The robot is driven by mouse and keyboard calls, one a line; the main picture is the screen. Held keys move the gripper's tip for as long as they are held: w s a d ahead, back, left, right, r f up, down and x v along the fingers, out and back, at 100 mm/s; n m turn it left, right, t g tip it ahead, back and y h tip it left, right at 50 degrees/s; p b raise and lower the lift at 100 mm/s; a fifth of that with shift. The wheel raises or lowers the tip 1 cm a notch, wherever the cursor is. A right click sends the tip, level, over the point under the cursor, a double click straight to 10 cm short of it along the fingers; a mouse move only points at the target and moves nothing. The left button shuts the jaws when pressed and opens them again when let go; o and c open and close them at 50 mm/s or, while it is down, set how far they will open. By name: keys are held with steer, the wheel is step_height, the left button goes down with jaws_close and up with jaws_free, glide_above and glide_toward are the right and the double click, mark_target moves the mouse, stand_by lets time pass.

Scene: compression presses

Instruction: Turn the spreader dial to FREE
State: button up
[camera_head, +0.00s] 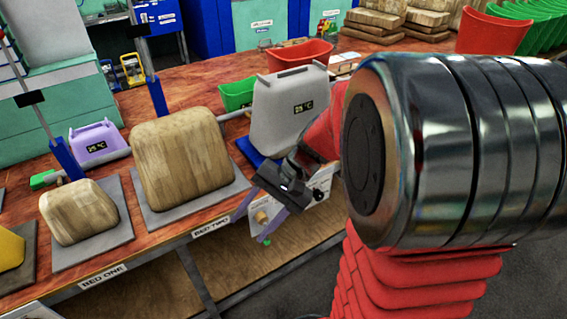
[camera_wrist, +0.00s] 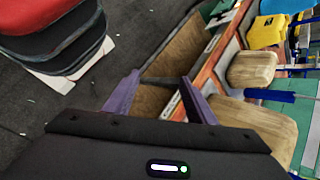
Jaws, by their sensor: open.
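A white panel (camera_head: 318,186) hangs at the bench's front edge, right of the BED TWO label, partly hidden behind my gripper and arm. A tan round knob (camera_head: 261,217) shows on it, perhaps the spreader dial; its setting and any FREE mark are too small to read. My gripper (camera_head: 248,229) is in front of the panel, with its purple fingers apart around the knob's place in the picture; I cannot tell whether they touch it. In the wrist view my gripper (camera_wrist: 160,79) is open, with nothing between its fingers. The knob cannot be made out there.
Wooden blocks sit on grey plates at BED ONE (camera_head: 80,211) and BED TWO (camera_head: 182,160). A grey canister (camera_head: 288,110) reading 25 °C stands behind my gripper. A red bin (camera_head: 300,54) is farther back. The bench's front edge (camera_head: 150,252) runs close by.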

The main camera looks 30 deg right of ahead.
steer(key=w+d+f+m+t+y, duration=0.4)
steer(key=w+d+f+m, duration=0.2)
steer(key=d+m, duration=0.15)
steer(key=m+t+h, duration=1.1)
steer(key=m+t, duration=0.2)
steer(key=m, duration=0.6)
glide_toward(321, 198)
steer(key=s, duration=0.6)
steer(key=shift+r, duration=0.1)
steer(key=shift+w+n, duration=0.15)
steer(key=shift+n, duration=0.1)
steer(key=w, duration=1.3)
steer(key=shift+w+a, duration=0.15)
steer(key=shift+w, duration=0.15)
steer(key=shift+c, duration=0.2)
